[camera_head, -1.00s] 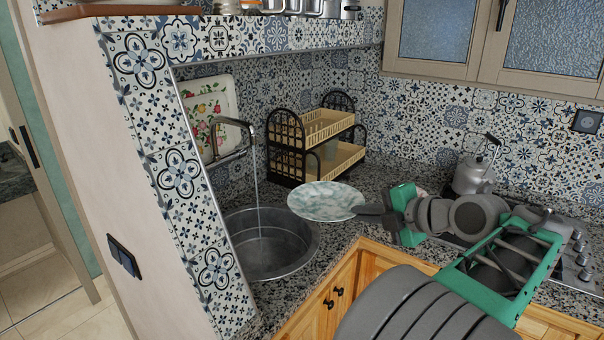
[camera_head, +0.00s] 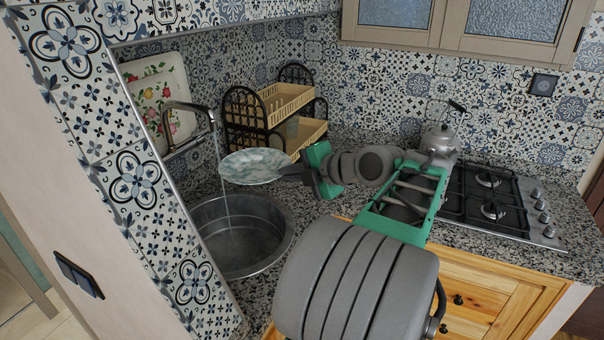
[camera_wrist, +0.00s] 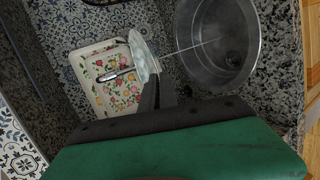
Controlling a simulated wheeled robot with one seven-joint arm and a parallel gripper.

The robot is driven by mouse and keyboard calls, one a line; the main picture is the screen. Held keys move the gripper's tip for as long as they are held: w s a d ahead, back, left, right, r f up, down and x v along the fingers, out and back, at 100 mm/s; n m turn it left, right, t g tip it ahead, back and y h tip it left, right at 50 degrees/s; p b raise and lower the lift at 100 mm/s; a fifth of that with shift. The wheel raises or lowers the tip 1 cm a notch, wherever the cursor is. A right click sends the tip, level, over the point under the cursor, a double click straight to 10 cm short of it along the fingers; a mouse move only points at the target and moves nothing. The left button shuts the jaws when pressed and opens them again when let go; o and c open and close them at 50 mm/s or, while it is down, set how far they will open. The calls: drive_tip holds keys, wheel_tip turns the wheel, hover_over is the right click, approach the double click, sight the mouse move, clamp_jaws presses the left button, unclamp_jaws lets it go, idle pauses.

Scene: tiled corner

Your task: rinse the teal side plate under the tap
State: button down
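The teal side plate (camera_head: 255,166), pale with a marbled pattern, is held by its right edge in my gripper (camera_head: 287,170). The fingers are shut on the rim, and the plate is in the air above the sink's back rim. Water runs from the tap (camera_head: 190,107) in a thin stream (camera_head: 222,190) into the round metal sink (camera_head: 280,238). The plate's left edge lines up with the stream; I cannot tell whether they touch. In the wrist view the plate (camera_wrist: 143,58) shows nearly edge-on ahead of the dark fingers (camera_wrist: 158,92), beside the stream (camera_wrist: 188,47).
A two-tier dish rack (camera_head: 290,103) stands behind the plate. A floral tray (camera_head: 150,92) leans on the wall behind the tap. A kettle (camera_head: 440,138) stands by the gas hob (camera_head: 490,207) at right. The tiled wall edge (camera_head: 120,170) bounds the sink at left.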

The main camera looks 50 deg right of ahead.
sight(256, 167)
drive_tip(key=w, duration=0.2)
drive_tip(key=w+f+b, duration=0.1)
drive_tip(key=w, duration=0.1)
drive_tip(key=w+a, duration=0.1)
drive_tip(key=w, duration=0.2)
drive_tip(key=shift+f, duration=0.2)
drive_tip(key=shift+w+a+r+b, duration=0.15)
drive_tip(key=shift+w+b, duration=0.35)
drive_tip(key=shift+w, duration=0.3)
drive_tip(key=shift+d+b, duration=0.35)
drive_tip(key=shift+d, duration=0.15)
